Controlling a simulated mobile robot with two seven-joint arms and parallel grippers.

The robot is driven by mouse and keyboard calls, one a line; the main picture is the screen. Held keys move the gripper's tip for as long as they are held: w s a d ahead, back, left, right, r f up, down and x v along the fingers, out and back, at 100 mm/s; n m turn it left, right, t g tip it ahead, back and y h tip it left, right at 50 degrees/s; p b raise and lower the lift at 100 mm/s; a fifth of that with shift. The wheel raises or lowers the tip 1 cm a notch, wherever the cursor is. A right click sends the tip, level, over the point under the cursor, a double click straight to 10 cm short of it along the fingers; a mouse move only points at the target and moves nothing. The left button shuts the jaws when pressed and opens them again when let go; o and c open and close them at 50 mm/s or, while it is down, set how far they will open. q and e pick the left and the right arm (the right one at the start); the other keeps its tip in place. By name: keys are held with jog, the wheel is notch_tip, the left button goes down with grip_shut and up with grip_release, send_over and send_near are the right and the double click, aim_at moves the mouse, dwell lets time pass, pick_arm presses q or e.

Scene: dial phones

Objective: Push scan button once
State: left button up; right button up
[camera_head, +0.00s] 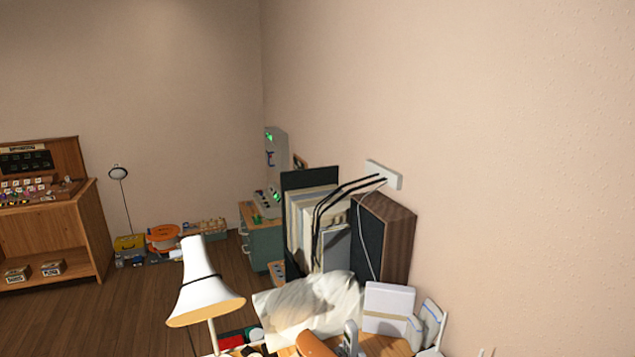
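I cannot make out a button marked scan in the head view. A pale device with small green lights (267,203) sits on a teal cabinet (264,246) by the far corner. A pale wall unit (276,148) with a green light is above it. A grey handset-like object (350,338) stands upright on the near table, cut off by the bottom edge. Neither of my grippers is in view.
A white lamp (204,287) stands at the front. A wood-sided speaker (398,240), a crumpled pale sheet (308,306) and white boxes (388,305) crowd the near table. A wooden console (54,225) is at the left. Brown floor (110,315) is open between.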

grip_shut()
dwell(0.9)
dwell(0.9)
